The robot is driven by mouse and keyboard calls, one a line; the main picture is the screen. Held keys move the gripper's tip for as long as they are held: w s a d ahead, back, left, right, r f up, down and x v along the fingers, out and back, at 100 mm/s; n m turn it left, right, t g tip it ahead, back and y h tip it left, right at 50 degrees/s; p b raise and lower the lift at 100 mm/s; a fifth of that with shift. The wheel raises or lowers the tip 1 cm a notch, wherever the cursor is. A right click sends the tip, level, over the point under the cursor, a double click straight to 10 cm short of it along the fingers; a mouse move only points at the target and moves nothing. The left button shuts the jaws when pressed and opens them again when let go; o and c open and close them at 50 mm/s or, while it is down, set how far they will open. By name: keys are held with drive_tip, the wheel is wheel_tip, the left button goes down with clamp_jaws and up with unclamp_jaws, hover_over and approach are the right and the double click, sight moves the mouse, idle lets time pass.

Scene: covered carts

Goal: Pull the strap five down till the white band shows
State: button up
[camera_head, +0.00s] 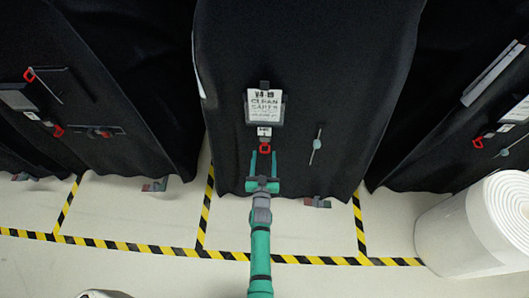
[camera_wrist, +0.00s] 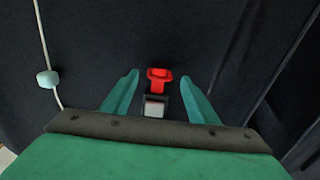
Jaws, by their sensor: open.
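A red pull loop (camera_head: 265,149) hangs below a small white tag (camera_head: 264,131) on the front of the middle black-covered cart (camera_head: 330,60). I cannot read a strap number on the tag. My gripper (camera_head: 263,154) is open, with one finger on each side of the red loop. In the wrist view the red loop (camera_wrist: 158,74) lies between the fingertips (camera_wrist: 160,78), with a gap on both sides. A dark block with a whitish square (camera_wrist: 154,107) sits between the fingers, nearer the palm. I cannot pick out a white band on the strap.
A clean carts sign (camera_head: 265,106) hangs above the tag. A cord with a pale bead (camera_head: 317,144) hangs to the right. Covered carts with red loops stand left (camera_head: 110,80) and right (camera_head: 450,90). Striped tape (camera_head: 130,245) marks the floor.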

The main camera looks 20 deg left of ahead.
drive_tip(key=shift+x, duration=1.5)
